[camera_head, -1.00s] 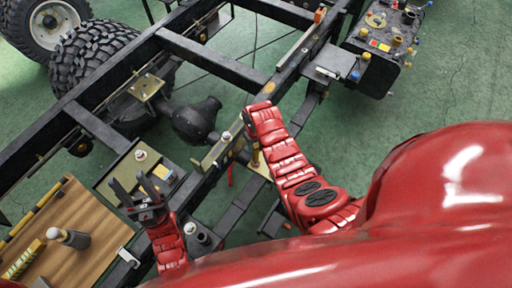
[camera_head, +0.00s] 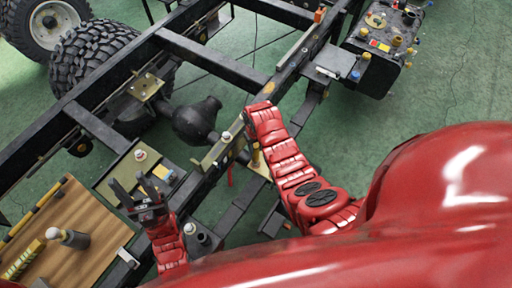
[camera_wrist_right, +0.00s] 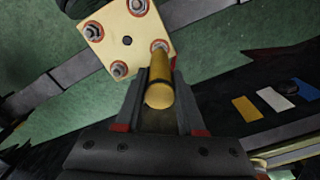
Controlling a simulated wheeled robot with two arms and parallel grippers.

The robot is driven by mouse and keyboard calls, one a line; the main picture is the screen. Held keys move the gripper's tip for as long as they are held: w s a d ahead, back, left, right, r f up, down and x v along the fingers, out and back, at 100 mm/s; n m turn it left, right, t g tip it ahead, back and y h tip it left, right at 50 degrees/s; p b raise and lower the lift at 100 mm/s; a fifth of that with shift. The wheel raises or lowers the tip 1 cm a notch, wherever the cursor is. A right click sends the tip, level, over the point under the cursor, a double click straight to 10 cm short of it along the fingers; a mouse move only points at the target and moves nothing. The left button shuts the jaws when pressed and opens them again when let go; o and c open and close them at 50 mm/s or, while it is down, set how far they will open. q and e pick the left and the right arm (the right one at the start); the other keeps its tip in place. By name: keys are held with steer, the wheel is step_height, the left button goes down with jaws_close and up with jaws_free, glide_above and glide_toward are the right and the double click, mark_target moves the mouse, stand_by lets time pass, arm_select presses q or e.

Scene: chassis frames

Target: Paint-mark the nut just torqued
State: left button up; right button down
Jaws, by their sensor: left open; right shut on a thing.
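My right gripper (camera_wrist_right: 158,98) is shut on a yellow paint marker (camera_wrist_right: 159,96), which lies between its two dark fingers. In the right wrist view the marker's far end overlaps the lower right nut (camera_wrist_right: 160,46) on a cream square plate (camera_wrist_right: 128,62). I cannot tell whether its tip touches that nut. Other nuts sit at the plate's corners, including the upper left nut (camera_wrist_right: 93,31) and lower left nut (camera_wrist_right: 119,69), with reddish colour around them. My left gripper (camera_head: 136,192) is open and empty.
The black chassis frame (camera_head: 212,62) crosses the view. A wooden board (camera_head: 85,215) holding a white-topped cylinder (camera_head: 68,237) lies at lower left. A large tyre (camera_head: 98,55) stands at upper left. Green floor is open at right.

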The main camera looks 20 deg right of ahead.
steer(key=shift+r, duration=0.15)
steer(key=shift+r+p, duration=0.6)
steer(key=shift+r, duration=0.25)
step_height(320, 180, up, 5)
steer(key=p, duration=0.2)
steer(key=shift+p, duration=0.4)
